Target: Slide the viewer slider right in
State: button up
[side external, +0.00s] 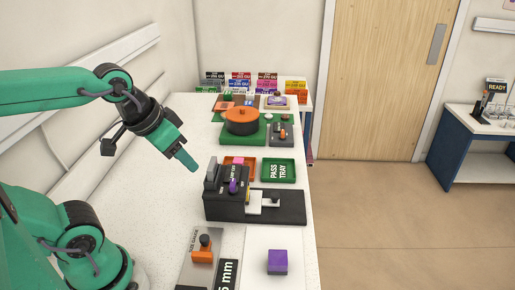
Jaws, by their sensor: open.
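The viewer (226,203) is a black box with a purple knob on top, standing on the white table. Its slider (270,201) sticks out of the box's right side over a black base, with a pale plate and a dark knob on it. My gripper (189,163) hangs in the air above and left of the viewer, apart from it and from the slider. It is open and holds nothing that I can see. The slider's inner end is hidden in the box.
A green pass tray (279,170) and an orange tray (240,161) lie behind the viewer. A purple cube (277,262) and a size gauge (207,251) are in front. An orange round kiln (242,122) stands farther back. The table's right edge is close.

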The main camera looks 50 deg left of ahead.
jog(key=shift+w, duration=0.15)
jog(key=n+g, duration=0.5)
jog(key=n, duration=0.4)
send_over(275, 194)
notch_tip(275, 194, down, 14)
jog(key=shift+r, duration=0.25)
jog(key=shift+f, duration=3.9)
